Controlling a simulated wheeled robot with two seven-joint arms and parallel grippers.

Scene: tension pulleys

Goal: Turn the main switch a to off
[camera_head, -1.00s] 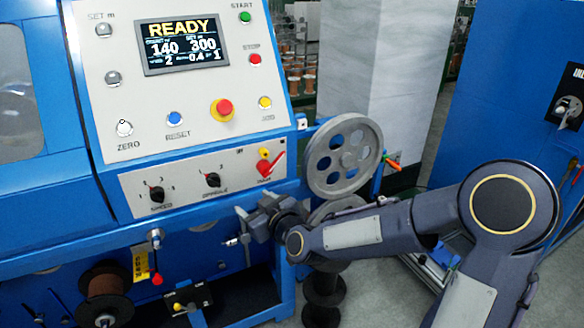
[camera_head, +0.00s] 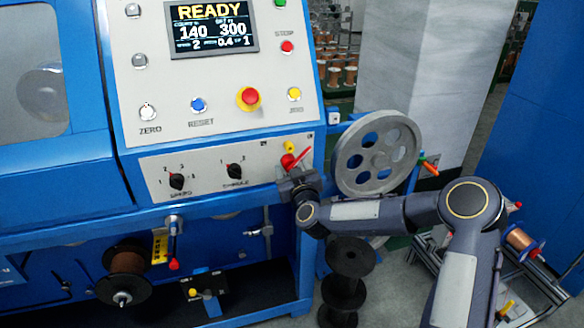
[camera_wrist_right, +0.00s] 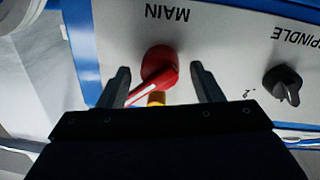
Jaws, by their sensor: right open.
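The main switch (camera_head: 289,161) is a red rotary knob at the right end of the lower panel. Its red handle points up and to the right in the head view. In the wrist view the switch (camera_wrist_right: 160,66) shows upside down under the MAIN label, its white-striped handle slanting to the lower left. My right gripper (camera_head: 294,180) is just below and in front of the switch. In the wrist view its open fingers (camera_wrist_right: 160,76) stand on either side of the knob, with gaps visible. Any position marks around the switch are unreadable. My left gripper is out of view.
A yellow part (camera_head: 289,146) sits just above the switch. The spindle knob (camera_head: 232,170) and speed knob (camera_head: 176,181) are to its left on the panel. A grey spoked pulley (camera_head: 376,153) stands close on the right. Dark spools (camera_head: 345,258) stand below.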

